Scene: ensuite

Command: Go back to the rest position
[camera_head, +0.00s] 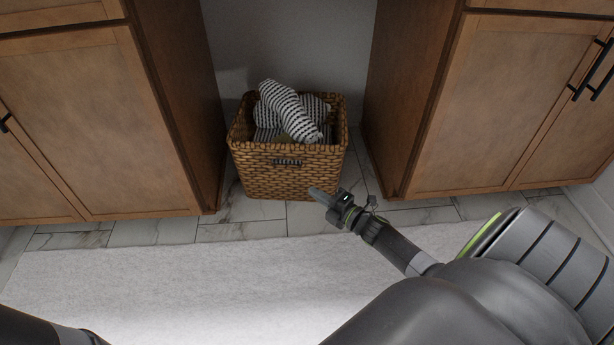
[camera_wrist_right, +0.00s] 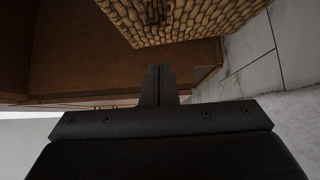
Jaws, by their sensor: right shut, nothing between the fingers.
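My right gripper (camera_head: 318,193) reaches in from the lower right in the head view. It is shut and empty, just in front of the lower right part of a wicker basket. In the right wrist view its fingers (camera_wrist_right: 159,75) are together, with the basket (camera_wrist_right: 185,18) above them. My left arm shows only as a dark piece in the lower left corner of the head view; its gripper is out of view.
The woven basket (camera_head: 290,180) holds striped black-and-white towels (camera_head: 290,112) and stands between two brown cabinets (camera_head: 95,120) (camera_head: 480,100) with black handles. A white rug (camera_head: 180,285) lies on marble-look tiles (camera_head: 240,230) in front.

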